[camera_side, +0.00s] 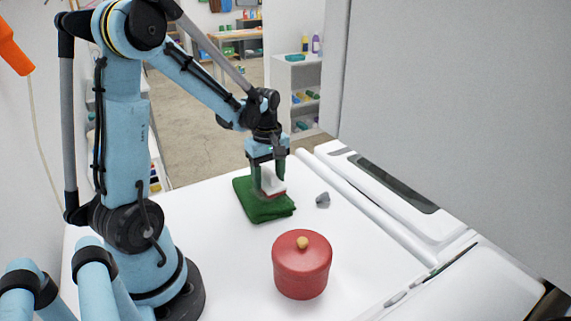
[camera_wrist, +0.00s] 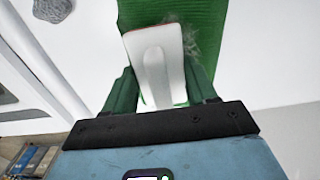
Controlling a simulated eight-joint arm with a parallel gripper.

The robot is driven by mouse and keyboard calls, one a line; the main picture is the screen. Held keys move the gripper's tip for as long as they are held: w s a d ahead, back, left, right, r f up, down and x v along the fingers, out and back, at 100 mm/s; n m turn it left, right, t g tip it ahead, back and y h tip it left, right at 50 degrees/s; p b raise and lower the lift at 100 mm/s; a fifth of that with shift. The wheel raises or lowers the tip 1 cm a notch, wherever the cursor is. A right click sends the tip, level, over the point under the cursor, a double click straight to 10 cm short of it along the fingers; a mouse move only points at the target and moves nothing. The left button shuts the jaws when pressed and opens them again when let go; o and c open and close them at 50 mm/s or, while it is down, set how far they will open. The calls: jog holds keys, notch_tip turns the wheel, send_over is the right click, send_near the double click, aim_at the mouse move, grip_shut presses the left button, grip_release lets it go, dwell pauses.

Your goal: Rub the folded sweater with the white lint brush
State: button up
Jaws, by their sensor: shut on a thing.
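The green folded sweater (camera_side: 262,208) lies on the white work surface in front of my arm; it also shows in the wrist view (camera_wrist: 210,30). A greyish fuzzy patch (camera_wrist: 203,42) lies on it beside the brush. The white lint brush (camera_side: 271,182) has a red lower edge and is at the sweater's top; I cannot tell whether it touches. In the wrist view the brush (camera_wrist: 155,65) shows its white back and handle. My gripper (camera_side: 268,172) points down over the sweater, its green fingers shut on the brush, one on each side.
A red lidded pot (camera_side: 302,268) with a tan knob stands at the front. A small grey stone-like piece (camera_side: 323,200) lies right of the sweater. A white ledge with a dark panel (camera_side: 398,186) runs along the right, below a large grey wall. The surface between is clear.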

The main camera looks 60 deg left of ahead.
aim_at(250, 187)
jog(key=s, duration=0.4)
jog(key=shift+s+a, duration=0.25)
jog(key=shift+s, duration=0.15)
jog(key=shift+a, duration=0.7)
jog(key=shift+w+a, duration=0.25)
jog(key=shift+w+d, duration=0.25)
jog(key=shift+w, duration=1.5)
jog(key=shift+w+d, duration=0.2)
jog(key=shift+w, duration=1.5)
jog(key=shift+w+r, duration=0.1)
jog(key=shift+w, duration=0.1)
notch_tip(250, 187, up, 8)
jog(key=shift+s, duration=0.15)
